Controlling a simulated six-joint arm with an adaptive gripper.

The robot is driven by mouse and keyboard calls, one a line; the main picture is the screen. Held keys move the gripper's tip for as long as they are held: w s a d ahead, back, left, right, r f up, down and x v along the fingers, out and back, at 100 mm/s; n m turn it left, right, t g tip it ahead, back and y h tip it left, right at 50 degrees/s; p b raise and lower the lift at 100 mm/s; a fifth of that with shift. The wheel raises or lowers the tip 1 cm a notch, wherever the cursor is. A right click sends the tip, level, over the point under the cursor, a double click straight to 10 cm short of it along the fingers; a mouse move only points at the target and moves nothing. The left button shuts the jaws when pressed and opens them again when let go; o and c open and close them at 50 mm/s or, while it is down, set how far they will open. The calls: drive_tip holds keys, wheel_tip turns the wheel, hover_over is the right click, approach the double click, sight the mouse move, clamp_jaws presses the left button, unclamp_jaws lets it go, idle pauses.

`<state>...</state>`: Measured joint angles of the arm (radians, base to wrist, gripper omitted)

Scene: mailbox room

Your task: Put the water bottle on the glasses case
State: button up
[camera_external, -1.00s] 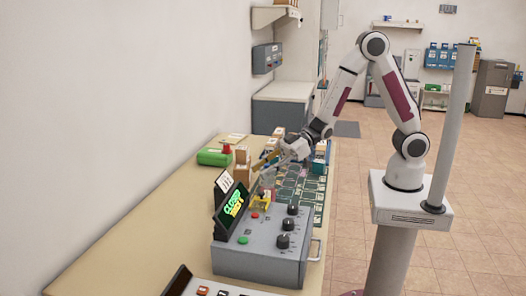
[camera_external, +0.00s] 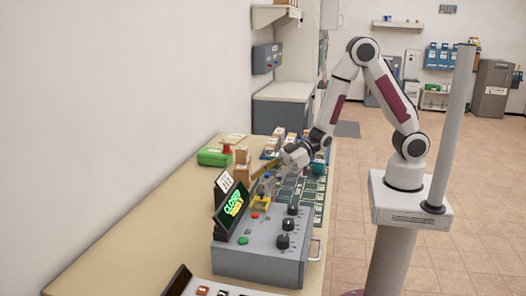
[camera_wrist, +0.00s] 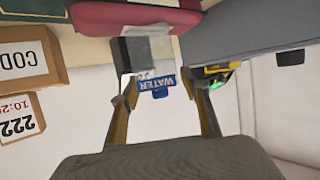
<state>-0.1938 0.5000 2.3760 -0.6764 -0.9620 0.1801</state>
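The water bottle (camera_wrist: 157,82) shows in the wrist view as a clear body with a blue label reading WATER, upside down in the picture. It lies between the two fingertips of my gripper (camera_wrist: 158,88), with gaps seen at both sides. My gripper is open. In the external view my gripper (camera_external: 263,176) is low over the table, behind the grey control box; the bottle is hard to make out there. A dark red rounded case (camera_wrist: 110,18) with a pale label, likely the glasses case, lies just beyond the bottle in the wrist view. I cannot make it out in the external view.
The grey control box (camera_external: 262,247) with knobs and a lit CLOSED sign (camera_external: 232,207) stand close to my gripper. Cardboard boxes (camera_wrist: 22,62) are at the left in the wrist view. A green case (camera_external: 214,157) lies farther back. The table's left side (camera_external: 140,235) is clear.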

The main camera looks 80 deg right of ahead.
drive_tip(key=shift+r, duration=0.2)
idle(0.3)
drive_tip(key=v, duration=0.7)
drive_tip(key=shift+s+d, duration=0.2)
idle(0.9)
drive_tip(key=s+d+r+m+h, duration=0.2)
drive_tip(key=d+r+m+h, duration=0.15)
drive_tip(key=d, duration=0.55)
drive_tip(key=s+d+r+m+h, duration=0.1)
drive_tip(key=d+r+m+h, duration=0.1)
drive_tip(key=d+r+h, duration=0.45)
drive_tip(key=s+d+m+g, duration=0.1)
drive_tip(key=s+g, duration=0.1)
drive_tip(key=s, duration=0.8)
drive_tip(key=s+d+r+m+g, duration=0.1)
drive_tip(key=s+d+m, duration=0.1)
drive_tip(key=s, duration=0.9)
drive_tip(key=shift+d+r+g+y, duration=0.25)
drive_tip(key=shift+d+g+y, duration=0.05)
drive_tip(key=shift+g, duration=0.1)
